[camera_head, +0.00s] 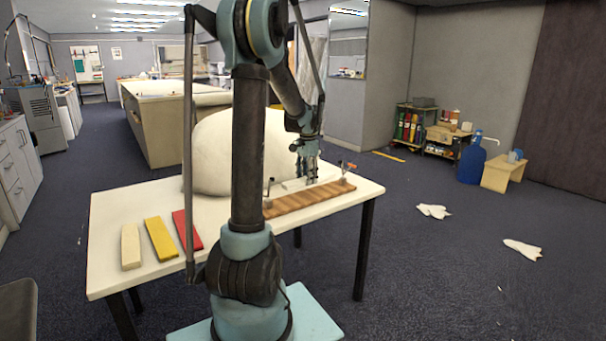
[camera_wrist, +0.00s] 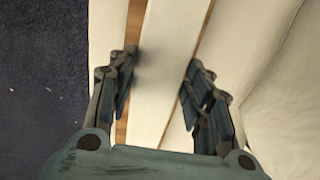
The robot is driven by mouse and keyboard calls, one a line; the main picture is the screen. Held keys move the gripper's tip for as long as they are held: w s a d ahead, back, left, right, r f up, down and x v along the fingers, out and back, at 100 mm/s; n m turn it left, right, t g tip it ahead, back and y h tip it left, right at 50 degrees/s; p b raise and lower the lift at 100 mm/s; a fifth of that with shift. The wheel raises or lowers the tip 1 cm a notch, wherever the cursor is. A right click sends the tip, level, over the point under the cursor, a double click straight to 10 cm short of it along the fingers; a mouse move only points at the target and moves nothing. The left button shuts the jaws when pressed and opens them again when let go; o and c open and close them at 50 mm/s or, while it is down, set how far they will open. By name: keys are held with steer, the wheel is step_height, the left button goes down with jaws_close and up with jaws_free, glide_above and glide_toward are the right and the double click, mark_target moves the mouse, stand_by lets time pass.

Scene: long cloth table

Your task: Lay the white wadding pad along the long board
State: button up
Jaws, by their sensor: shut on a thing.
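The white wadding pad (camera_wrist: 165,85) runs lengthwise between the fingers of my gripper (camera_wrist: 158,82) in the wrist view. My gripper is shut on it across its width. Brown strips of the long board (camera_wrist: 136,22) show on both sides of the pad, so the pad is over the board and roughly in line with it. I cannot tell whether it touches the board. In the head view the long board (camera_head: 312,201) lies near the table's right front edge, with my gripper (camera_head: 308,178) low above it. The pad is hard to make out there.
The white table (camera_head: 110,215) also holds a cream strip (camera_head: 131,246), a yellow strip (camera_head: 160,239) and a red strip (camera_head: 187,231) at left. A large white rounded mass (camera_head: 212,150) stands behind the board. A small upright fitting (camera_head: 345,170) stands at the board's right end.

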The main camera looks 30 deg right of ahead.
mark_target(306, 196)
steer(key=shift+f, duration=2.65)
steer(key=o, duration=0.9)
steer(key=shift+o, duration=0.2)
step_height(306, 196, up, 11)
steer(key=shift+r, duration=0.45)
steer(key=shift+a, duration=0.15)
